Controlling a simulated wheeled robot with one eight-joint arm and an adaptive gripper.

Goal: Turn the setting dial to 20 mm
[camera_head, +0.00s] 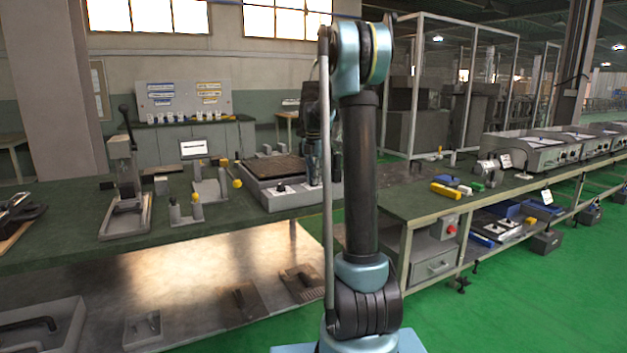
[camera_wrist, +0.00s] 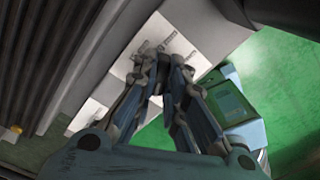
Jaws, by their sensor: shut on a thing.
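The heating unit is a pale grey box with a dark ribbed top (camera_head: 272,167), standing on the green bench left of my arm in the head view. Its white front panel (camera_wrist: 195,22) carries printed marks in the wrist view. My gripper (camera_wrist: 164,68) reaches down to this panel, and its fingers are closed around the setting dial there. The fingers hide most of the dial, and I cannot read its setting. In the head view my gripper (camera_head: 313,172) is at the right part of the unit's front, partly behind my arm.
A dark knob (camera_head: 281,188) sits farther left on the unit's front. A fixture with yellow-tipped posts (camera_head: 196,208) and a lever press (camera_head: 125,200) stand to the left on the bench. Another bench (camera_head: 420,203) runs to the right. The green floor (camera_head: 520,300) is open there.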

